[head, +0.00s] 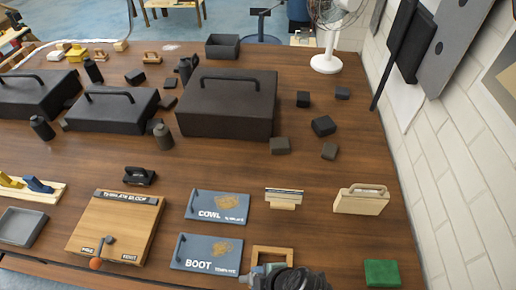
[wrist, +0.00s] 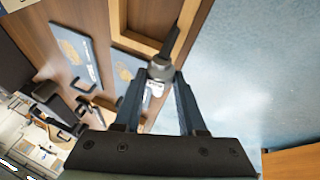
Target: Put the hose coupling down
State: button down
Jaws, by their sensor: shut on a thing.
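The hose coupling (wrist: 160,68), a small grey rounded body with a dark stem, is between the fingertips of my gripper (wrist: 159,82) in the wrist view. My gripper is shut on it. A wooden frame (wrist: 123,32) lies just beyond the coupling in that view. In the head view the end of my arm is at the bottom middle, by the near table edge and the wooden frame (head: 272,249). The coupling is hard to make out there. I cannot tell whether it touches the table or the frame.
Two blue template boards, COWL (head: 217,206) and BOOT (head: 206,253), lie left of the frame. A wooden block (head: 361,200) and a green block (head: 381,273) are to the right. Black cases (head: 228,103) stand further back. Pale blue floor (wrist: 255,70) shows past the table edge.

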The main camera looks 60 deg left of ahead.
jog(key=shift+f, duration=1.3)
jog(key=shift+f, duration=0.2)
jog(key=shift+c, duration=2.4)
grip_release()
jog(key=shift+r, duration=0.2)
jog(key=b+v, duration=0.1)
jog(key=v, duration=1.1)
